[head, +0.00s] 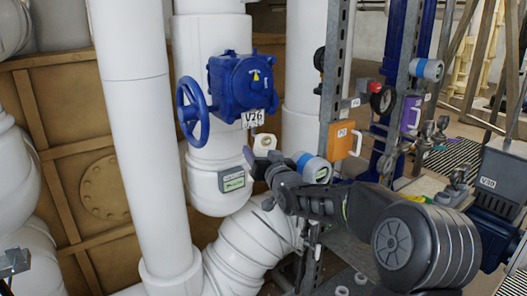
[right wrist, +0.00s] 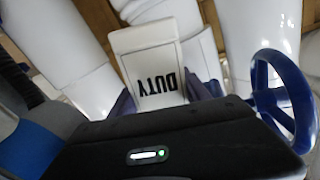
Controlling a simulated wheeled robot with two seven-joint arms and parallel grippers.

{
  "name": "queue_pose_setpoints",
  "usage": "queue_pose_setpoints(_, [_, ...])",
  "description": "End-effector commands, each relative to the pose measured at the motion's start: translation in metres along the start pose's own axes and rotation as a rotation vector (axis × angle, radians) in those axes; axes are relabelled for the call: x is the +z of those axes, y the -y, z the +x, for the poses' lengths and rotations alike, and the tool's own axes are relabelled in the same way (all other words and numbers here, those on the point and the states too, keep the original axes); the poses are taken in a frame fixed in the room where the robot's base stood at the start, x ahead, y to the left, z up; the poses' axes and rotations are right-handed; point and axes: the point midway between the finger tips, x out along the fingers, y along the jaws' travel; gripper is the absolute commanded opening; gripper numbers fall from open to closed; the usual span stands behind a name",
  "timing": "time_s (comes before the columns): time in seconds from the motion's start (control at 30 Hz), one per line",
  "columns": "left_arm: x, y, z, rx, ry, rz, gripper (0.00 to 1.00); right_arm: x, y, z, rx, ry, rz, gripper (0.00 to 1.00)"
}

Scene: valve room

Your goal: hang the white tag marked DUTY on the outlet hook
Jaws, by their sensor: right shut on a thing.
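The white tag (head: 265,141) is in my right gripper (head: 262,160), in front of the white pipe and just below the blue valve gearbox. I cannot make out the outlet hook. My left gripper cannot be made out.
The blue valve gearbox (head: 240,82) with its handwheel (head: 190,112) and a V26 label (head: 252,118) stands close above and left.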

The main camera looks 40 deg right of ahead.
Motion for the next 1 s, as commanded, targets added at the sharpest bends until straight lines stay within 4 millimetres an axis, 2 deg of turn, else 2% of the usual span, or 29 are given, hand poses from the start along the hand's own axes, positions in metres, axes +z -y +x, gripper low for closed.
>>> queue_pose_setpoints(0.1, [0.001, -0.003, -0.01, -0.003, 0.002, -0.002, 0.0, -0.002, 0.002, 0.008, 0.001, 0.002, 0.002, 0.11])
queue_pose_setpoints(0.2, [0.0, 0.001, 0.004, 0.0, 0.0, 0.0, 0.0, 0.009, 0.002, 0.013, 0.0, 0.0, 0.001, 0.11])
queue_pose_setpoints(0.4, [-0.001, 0.004, 0.012, 0.004, -0.003, 0.003, 0.0, 0.012, 0.003, 0.018, 0.0, -0.001, 0.0, 0.11])
queue_pose_setpoints(1.0, [-0.002, 0.004, 0.015, 0.006, -0.005, 0.004, 0.0, 0.011, 0.003, 0.019, 0.001, 0.0, 0.0, 0.11])
